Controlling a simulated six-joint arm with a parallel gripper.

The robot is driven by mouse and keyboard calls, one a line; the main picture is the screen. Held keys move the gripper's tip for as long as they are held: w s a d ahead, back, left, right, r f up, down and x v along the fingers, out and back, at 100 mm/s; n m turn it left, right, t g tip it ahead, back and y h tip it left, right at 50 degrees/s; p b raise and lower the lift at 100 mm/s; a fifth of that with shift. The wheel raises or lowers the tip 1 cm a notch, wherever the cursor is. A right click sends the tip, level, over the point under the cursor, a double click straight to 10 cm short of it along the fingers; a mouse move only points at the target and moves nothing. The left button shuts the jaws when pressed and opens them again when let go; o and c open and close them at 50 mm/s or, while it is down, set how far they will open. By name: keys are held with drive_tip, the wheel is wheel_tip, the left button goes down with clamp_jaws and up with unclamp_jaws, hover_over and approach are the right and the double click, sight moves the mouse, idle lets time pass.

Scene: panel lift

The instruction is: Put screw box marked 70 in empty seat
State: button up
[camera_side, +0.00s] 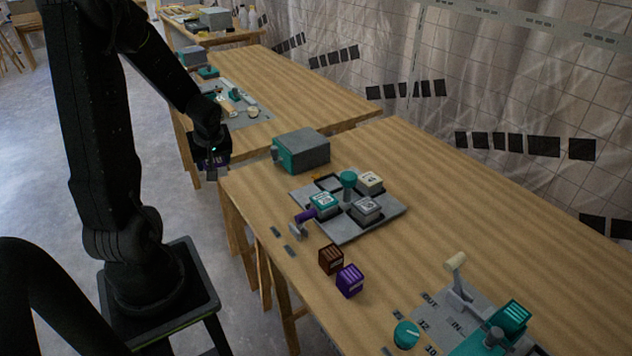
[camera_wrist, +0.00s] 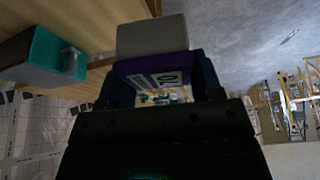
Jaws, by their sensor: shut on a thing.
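My gripper (camera_side: 211,168) is shut on a box with a purple lid and a grey body, held in the air off the table's left end. In the wrist view the held box (camera_wrist: 152,40) sits between the two fingers, its purple lid towards my palm. A white label on the lid seems to read 70. The grey seat tray (camera_side: 345,233) lies on the table to the right. It holds a teal-lidded box (camera_side: 323,204), a grey box (camera_side: 366,211) and a cream-topped box (camera_side: 370,183). Its far-left seat (camera_side: 327,184) looks empty.
A teal knob (camera_side: 348,179) stands up mid-tray, and a purple-handled part (camera_side: 304,215) at its near-left edge. A grey and teal case (camera_side: 302,150) stands behind the tray. Brown (camera_side: 331,259) and purple (camera_side: 350,281) boxes lie in front. A lever fixture (camera_side: 465,290) is at right.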

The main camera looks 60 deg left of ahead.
drive_tip(key=w+m+t, duration=0.2)
drive_tip(key=w+m, duration=0.1)
drive_tip(key=m, duration=0.2)
drive_tip(key=m+g+h, duration=0.3)
drive_tip(key=m+h, duration=0.6)
drive_tip(key=m, duration=2.1)
hover_over(332, 186)
wheel_tip(332, 186, down, 5)
drive_tip(key=shift+s+r, duration=0.1)
drive_tip(key=shift+r, duration=0.05)
drive_tip(key=shift+f, duration=2.05)
drive_tip(key=shift+f, duration=0.15)
